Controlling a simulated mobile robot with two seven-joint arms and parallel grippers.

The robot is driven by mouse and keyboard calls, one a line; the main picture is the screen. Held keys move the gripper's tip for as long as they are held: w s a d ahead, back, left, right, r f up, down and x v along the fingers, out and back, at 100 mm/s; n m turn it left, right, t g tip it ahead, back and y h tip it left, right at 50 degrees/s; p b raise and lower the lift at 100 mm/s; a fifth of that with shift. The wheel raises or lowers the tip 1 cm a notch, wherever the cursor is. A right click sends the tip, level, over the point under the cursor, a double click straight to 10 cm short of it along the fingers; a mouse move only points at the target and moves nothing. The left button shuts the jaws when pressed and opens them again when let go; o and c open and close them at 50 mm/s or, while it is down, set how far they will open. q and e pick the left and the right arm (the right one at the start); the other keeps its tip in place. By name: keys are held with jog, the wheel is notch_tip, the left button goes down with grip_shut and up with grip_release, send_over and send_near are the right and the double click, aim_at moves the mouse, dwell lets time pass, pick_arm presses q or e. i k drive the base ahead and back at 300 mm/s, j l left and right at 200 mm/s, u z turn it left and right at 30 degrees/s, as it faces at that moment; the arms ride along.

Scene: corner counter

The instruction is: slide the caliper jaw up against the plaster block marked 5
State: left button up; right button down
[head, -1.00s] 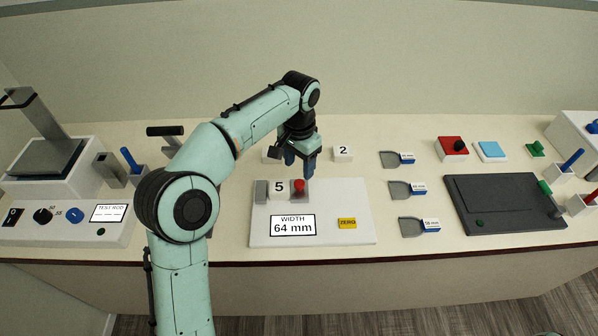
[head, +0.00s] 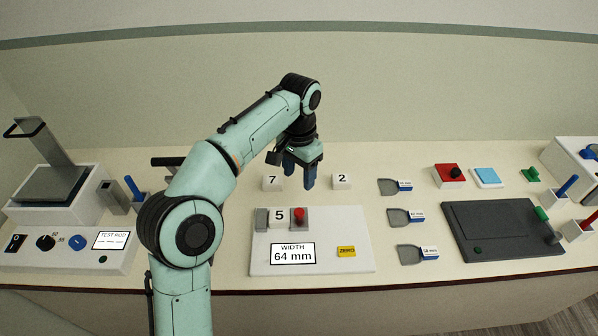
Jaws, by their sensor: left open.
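The caliper is a white board (head: 347,223) with a grey fixed jaw (head: 261,221) at its left. The plaster block marked 5 (head: 279,216) stands beside that jaw. The sliding jaw (head: 302,226), grey with a red knob (head: 299,213), is right of the block. I cannot tell whether a narrow gap separates block and sliding jaw. The display (head: 292,254) reads WIDTH 64 mm. My left gripper (head: 299,181) is open and empty, its blue fingers pointing down, above and behind the sliding jaw and apart from it. My right gripper is not in view.
Blocks marked 7 (head: 272,183) and 2 (head: 342,181) stand behind the board, either side of my left gripper. A yellow ZERO button (head: 346,252) is on the board. Several grey gauges with blue labels (head: 404,216) lie to the right, near a dark plate (head: 500,234).

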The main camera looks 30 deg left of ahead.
aim_at(299, 219)
jog(key=k, duration=1)
